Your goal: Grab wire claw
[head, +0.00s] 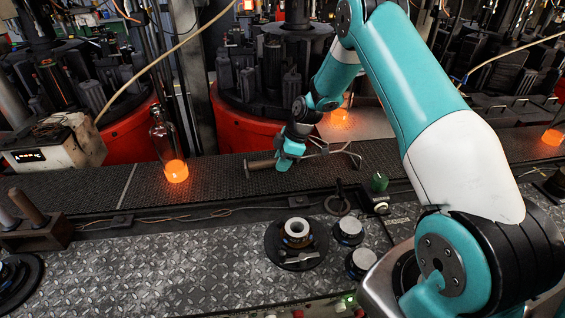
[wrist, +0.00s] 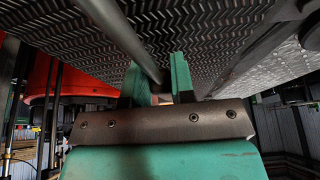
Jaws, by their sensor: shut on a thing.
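The wire claw has a brown handle (head: 262,164) at its left end and bent wire prongs (head: 345,150) at its right. It lies level across the conveyor in the head view, and its exact height above the belt is hard to tell. My gripper (head: 285,164) points down and is shut on the claw's rod, between the handle and the prongs. In the wrist view the grey rod (wrist: 128,38) runs in between the two teal fingers of my gripper (wrist: 158,84). The prongs are not clear in the wrist view.
A glass bottle with a glowing orange base (head: 175,168) stands on the dark conveyor belt (head: 100,193), left of the claw. Red rotary mould bases (head: 245,133) stand behind. In front, a metal-plate bench (head: 190,265) holds a round black fixture (head: 283,250) and smaller round parts.

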